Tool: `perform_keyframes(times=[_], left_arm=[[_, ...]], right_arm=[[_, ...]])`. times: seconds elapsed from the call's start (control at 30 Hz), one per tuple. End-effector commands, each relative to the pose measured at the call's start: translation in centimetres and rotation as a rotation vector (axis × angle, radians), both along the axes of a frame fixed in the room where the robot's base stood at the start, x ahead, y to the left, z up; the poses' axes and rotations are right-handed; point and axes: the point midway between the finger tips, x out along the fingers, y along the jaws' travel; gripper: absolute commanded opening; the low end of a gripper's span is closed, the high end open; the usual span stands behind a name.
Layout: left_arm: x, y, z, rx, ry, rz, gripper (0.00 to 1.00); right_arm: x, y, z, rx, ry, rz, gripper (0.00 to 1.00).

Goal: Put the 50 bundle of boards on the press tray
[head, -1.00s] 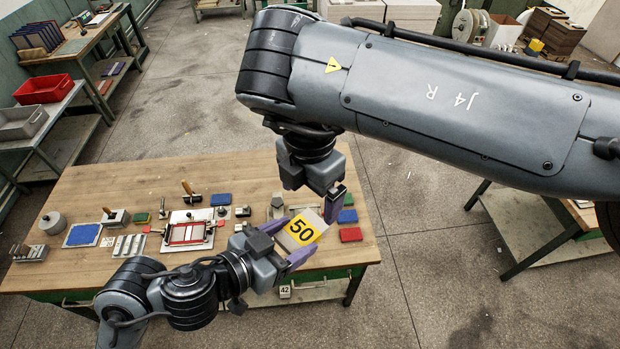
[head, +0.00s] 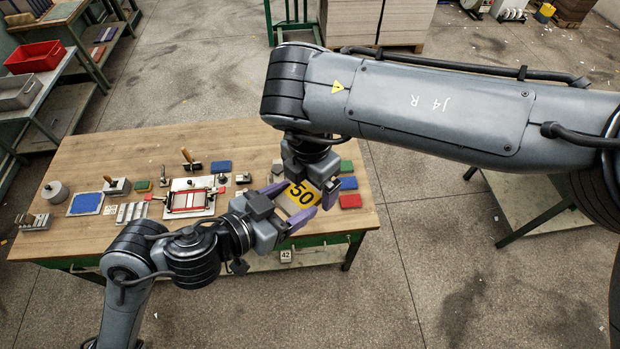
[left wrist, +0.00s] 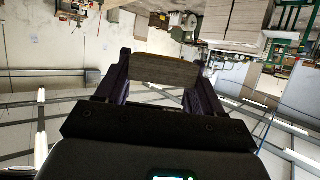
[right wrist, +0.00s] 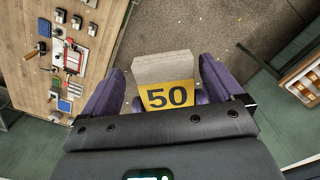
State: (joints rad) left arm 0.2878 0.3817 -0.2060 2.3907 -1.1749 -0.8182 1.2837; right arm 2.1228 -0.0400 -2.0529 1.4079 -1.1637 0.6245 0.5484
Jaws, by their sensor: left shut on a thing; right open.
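The 50 bundle (head: 301,193), a grey board block with a yellow label reading 50, is held above the right part of the table. My left gripper (head: 289,205) is shut on it; in the left wrist view the bundle (left wrist: 164,70) spans between the fingers. My right gripper (head: 322,190) is open close by. In the right wrist view the bundle (right wrist: 162,68) stands between its spread fingers, with gaps at both sides. A pale plate with a red frame (head: 188,202) lies mid-table; I cannot tell whether it is the press tray.
The wooden table (head: 110,150) carries a blue pad (head: 85,204), small tools, and blue, green and red blocks (head: 349,201) at its right end. My right arm spans the upper right of the head view. A red bin (head: 35,57) stands on a side bench.

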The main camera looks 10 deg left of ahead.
Motion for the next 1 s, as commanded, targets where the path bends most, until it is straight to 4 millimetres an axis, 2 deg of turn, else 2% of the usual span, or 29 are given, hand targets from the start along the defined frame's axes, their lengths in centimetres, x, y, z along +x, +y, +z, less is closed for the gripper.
perform_keyframes(times=[0.03, 0.07, 0.4, 0.43, 0.6, 0.87, 1.0], left_arm=[[0.0, 0.0, 0.02, -0.001, -0.001, 0.0, 0.36], [0.0, 0.0, 0.02, -0.001, -0.001, 0.0, 0.36], [-0.08, -0.1, 0.03, -0.001, 0.0, -0.004, 0.36], [-0.09, -0.12, 0.04, -0.001, 0.0, -0.004, 0.71], [-0.07, -0.1, 0.02, -0.001, -0.001, -0.003, 0.97], [-0.03, -0.03, -0.02, 0.0, 0.0, -0.001, 0.97], [-0.14, 0.18, -0.75, -0.013, 0.025, 0.021, 0.97]], right_arm=[[-0.01, 0.01, 0.01, 0.0, 0.0, 0.0, 0.91], [-0.01, 0.01, 0.01, 0.0, 0.0, 0.0, 0.86], [0.03, 0.07, 0.06, 0.002, -0.001, 0.001, 0.34], [0.03, 0.09, 0.08, 0.002, -0.002, 0.001, 0.32], [0.02, 0.09, 0.08, 0.002, -0.002, 0.001, 0.32], [0.0, 0.04, 0.06, 0.001, -0.001, 0.0, 0.32], [0.0, 0.02, 0.05, 0.001, -0.001, 0.0, 0.32]])
